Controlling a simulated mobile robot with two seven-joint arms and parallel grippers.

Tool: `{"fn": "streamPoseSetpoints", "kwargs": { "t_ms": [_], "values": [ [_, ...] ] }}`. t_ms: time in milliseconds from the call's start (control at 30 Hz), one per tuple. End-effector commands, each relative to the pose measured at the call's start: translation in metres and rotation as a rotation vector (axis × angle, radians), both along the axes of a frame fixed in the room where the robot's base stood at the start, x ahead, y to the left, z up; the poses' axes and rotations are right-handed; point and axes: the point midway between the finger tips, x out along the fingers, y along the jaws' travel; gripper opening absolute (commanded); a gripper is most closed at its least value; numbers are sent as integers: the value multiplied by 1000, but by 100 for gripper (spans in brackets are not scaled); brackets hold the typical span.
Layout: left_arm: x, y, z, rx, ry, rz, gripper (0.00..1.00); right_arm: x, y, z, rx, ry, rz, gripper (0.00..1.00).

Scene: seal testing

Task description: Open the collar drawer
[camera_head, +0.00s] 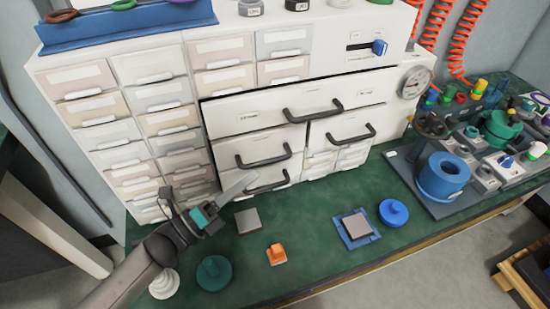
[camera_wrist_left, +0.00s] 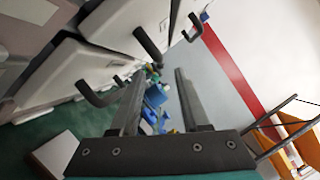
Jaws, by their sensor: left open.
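A white cabinet of drawers (camera_head: 255,127) stands at the back of the green bench. Its larger drawers have dark bar handles: a wide upper one (camera_head: 313,112), a right one (camera_head: 350,134), a middle-left one (camera_head: 263,158) and a lower-left one (camera_head: 267,184). Their labels are too small to read, so I cannot tell which is the collar drawer. My left gripper (camera_head: 208,188) is open and empty, left of the lower-left handle and apart from it. In the left wrist view the open fingers (camera_wrist_left: 160,76) are beside dark handles (camera_wrist_left: 97,94). My right gripper is out of view.
A grey block (camera_head: 248,220), an orange piece (camera_head: 277,254), a teal disc (camera_head: 214,272), a square plate (camera_head: 357,227) and a blue knobbed disc (camera_head: 393,212) lie on the bench. A blue ring fixture (camera_head: 442,176) and cluttered parts stand at right. Small drawers (camera_head: 145,95) fill the cabinet's left.

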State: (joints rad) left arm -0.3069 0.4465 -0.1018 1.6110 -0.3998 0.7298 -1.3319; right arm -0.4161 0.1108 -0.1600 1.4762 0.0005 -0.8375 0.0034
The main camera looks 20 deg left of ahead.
Motion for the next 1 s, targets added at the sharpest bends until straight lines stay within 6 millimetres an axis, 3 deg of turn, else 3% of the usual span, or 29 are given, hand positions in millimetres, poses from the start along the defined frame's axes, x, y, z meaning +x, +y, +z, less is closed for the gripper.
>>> {"fn": "streamPoseSetpoints", "kwargs": {
  "t_ms": [200,400,867,1000],
  "values": [
    [36,-27,10,-2,-3,-1,46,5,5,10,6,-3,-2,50],
    [57,-41,15,-2,-1,0,46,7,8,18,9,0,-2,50],
    [65,-48,17,-1,0,1,46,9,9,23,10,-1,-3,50],
    [65,-47,17,-1,0,1,30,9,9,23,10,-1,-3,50]
  ]
}}
